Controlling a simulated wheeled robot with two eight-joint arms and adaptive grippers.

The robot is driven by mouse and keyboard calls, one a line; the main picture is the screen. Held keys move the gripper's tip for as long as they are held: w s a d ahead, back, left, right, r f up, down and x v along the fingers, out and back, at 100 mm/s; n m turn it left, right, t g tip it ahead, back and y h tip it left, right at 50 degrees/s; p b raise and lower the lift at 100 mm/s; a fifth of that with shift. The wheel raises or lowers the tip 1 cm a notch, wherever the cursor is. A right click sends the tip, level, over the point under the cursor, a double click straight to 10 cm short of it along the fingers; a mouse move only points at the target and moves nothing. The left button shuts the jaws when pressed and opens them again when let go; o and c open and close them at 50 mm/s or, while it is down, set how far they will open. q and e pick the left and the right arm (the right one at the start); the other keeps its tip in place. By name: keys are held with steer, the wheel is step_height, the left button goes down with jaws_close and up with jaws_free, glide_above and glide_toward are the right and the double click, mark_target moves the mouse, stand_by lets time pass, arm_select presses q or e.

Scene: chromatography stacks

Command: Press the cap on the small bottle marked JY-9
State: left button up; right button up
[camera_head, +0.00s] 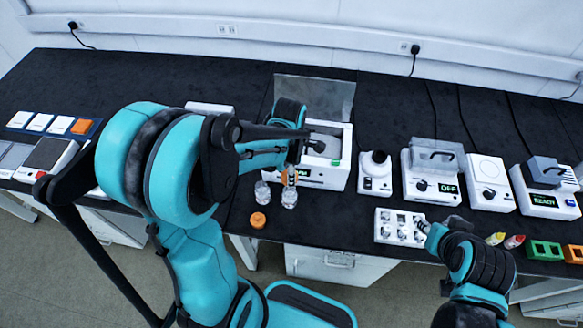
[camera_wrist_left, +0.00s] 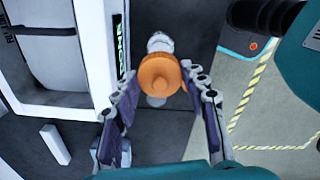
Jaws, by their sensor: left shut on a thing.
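My left gripper (camera_head: 290,178) is shut on an orange cap (camera_wrist_left: 161,74), which also shows between its fingers in the left wrist view (camera_wrist_left: 160,88). The cap is above or on a small clear bottle (camera_head: 289,199); I cannot tell whether they touch. A second small clear bottle (camera_head: 262,192) stands just left of it. Another orange cap (camera_head: 258,220) lies on the bench in front of them. No JY-9 mark is readable. My right gripper (camera_head: 428,229) is beside the white vial rack; its fingers are too small to judge.
A white device with a raised clear lid (camera_head: 333,160) stands close behind the bottles. The white vial rack (camera_head: 385,229) is to the right, with a READY device (camera_head: 543,187) farther along. Bare black bench lies between the bottles and the rack.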

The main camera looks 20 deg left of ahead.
arm_select(q)
steer(key=shift+f+b, duration=2.4)
steer(key=shift+f, duration=0.7)
steer(key=shift+f+b, duration=0.15)
steer(key=shift+b, duration=0.2)
steer(key=o, duration=1.5)
steer(key=shift+c, duration=0.2)
steer(key=shift+r+p, duration=2.8)
steer(key=shift+r, duration=0.75)
